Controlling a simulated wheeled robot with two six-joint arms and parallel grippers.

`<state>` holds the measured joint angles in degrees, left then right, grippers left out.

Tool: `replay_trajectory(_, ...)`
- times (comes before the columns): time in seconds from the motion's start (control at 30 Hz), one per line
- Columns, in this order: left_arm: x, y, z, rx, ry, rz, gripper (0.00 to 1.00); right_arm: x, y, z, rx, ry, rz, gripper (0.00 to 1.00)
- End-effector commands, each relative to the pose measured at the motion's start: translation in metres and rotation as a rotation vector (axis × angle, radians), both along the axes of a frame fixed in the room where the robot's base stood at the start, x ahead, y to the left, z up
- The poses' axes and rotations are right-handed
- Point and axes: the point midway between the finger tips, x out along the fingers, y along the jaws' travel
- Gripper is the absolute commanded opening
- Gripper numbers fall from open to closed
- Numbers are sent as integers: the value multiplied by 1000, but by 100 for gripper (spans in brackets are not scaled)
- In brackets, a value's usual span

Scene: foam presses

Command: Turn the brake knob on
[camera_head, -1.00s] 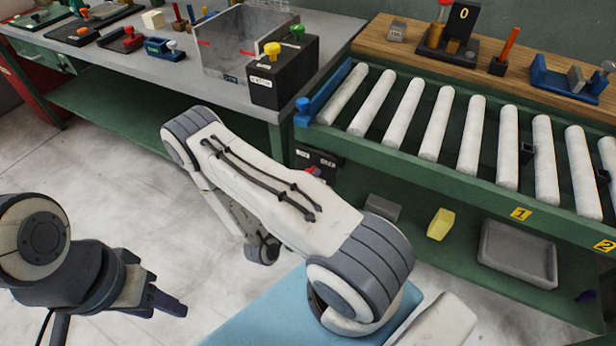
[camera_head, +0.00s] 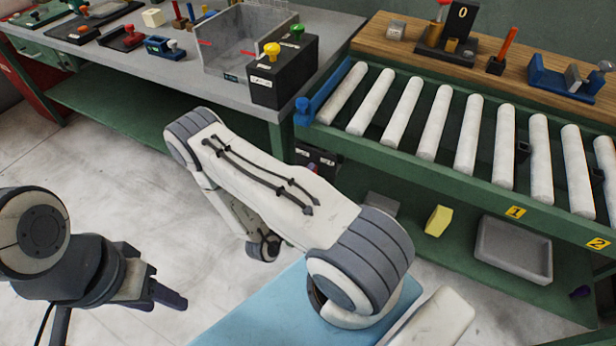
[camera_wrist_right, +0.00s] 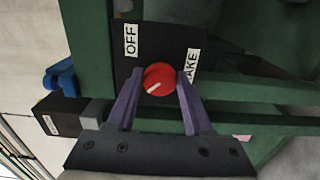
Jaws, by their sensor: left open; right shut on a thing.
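The red brake knob (camera_wrist_right: 159,79) has a white pointer mark and sits on a black panel (camera_wrist_right: 168,38) in the right wrist view. The pointer slants to the lower left. The panel carries an OFF label (camera_wrist_right: 131,40) and a partly hidden label ending in AKE (camera_wrist_right: 191,64). My right gripper (camera_wrist_right: 158,82) is shut on the knob, one purple finger on each side. In the head view the panel (camera_head: 330,158) shows beyond my right arm, which hides most of it. My left gripper (camera_head: 172,296) is open and empty, low on the left.
A green roller conveyor (camera_head: 440,170) stands on the right; its lower shelf holds a yellow block (camera_head: 438,221) and a grey tray (camera_head: 513,250). A grey-topped bench (camera_head: 180,82) with a black box (camera_head: 284,72) stands at the back. Floor on the left is clear.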

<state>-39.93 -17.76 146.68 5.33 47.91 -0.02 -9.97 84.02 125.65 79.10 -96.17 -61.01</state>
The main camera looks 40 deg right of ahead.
Motion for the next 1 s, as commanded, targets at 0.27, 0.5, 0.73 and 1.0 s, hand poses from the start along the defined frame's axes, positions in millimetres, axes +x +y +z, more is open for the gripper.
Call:
replay_trajectory(0.27,0,0,0,0,0,0,50,0,1,-1,-4,17,3,0)
replay_trajectory(0.5,0,0,0,0,0,0,50,0,1,-1,-4,17,3,59)
replay_trajectory(0.73,0,0,0,0,0,0,50,0,1,-1,-4,15,1,81)
replay_trajectory(1.0,0,0,0,0,0,0,50,-1,7,-1,-5,14,4,81)
